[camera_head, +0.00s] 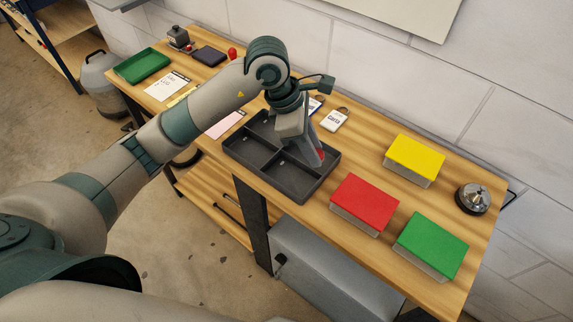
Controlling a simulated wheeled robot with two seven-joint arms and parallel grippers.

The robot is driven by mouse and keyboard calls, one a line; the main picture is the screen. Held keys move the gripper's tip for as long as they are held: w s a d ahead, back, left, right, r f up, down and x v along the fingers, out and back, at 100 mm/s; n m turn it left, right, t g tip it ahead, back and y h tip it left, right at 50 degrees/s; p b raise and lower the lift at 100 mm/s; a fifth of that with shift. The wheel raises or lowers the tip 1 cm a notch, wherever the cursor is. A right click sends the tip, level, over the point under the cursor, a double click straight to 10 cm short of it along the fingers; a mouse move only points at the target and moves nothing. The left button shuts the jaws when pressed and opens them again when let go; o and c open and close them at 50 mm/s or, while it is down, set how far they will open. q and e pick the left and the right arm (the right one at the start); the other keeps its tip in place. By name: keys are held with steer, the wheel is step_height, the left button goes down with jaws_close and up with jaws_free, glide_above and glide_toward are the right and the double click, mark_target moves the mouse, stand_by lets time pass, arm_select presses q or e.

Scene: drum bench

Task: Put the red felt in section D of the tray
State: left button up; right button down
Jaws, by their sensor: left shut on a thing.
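The dark grey divided tray (266,184) lies on the wooden bench, with several compartments; I cannot read which one is section D. My left gripper (317,156) reaches down over the tray's right far part and is shut. A small bit of red (322,154), which looks like the red felt, shows at its fingertips; the rest of it is hidden by the gripper. I cannot tell if it touches the tray floor. The visible near compartments look empty apart from small pale marks. My right gripper is not in view.
Boxes with red (365,203), green (432,244) and yellow (415,160) lids stand right of the tray, with a round metal bell-like object (472,199) beyond. White tags (335,120) lie behind the tray. A green tray (142,66) sits far left. A wall runs behind.

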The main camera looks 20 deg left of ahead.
arm_select(q)
steer(key=a+f, duration=0.1)
steer(key=s+a+f+p, duration=0.1)
steer(key=a, duration=0.1)
steer(key=s+a+f+p, duration=0.1)
steer(key=shift+s+a, duration=0.1)
steer(key=shift+a, duration=0.25)
steer(key=shift+s+a+f, duration=0.15)
steer(key=shift+a+f, duration=0.15)
steer(key=shift+a, duration=0.1)
steer(key=shift+f+p, duration=1.05)
steer(key=shift+f, duration=0.95)
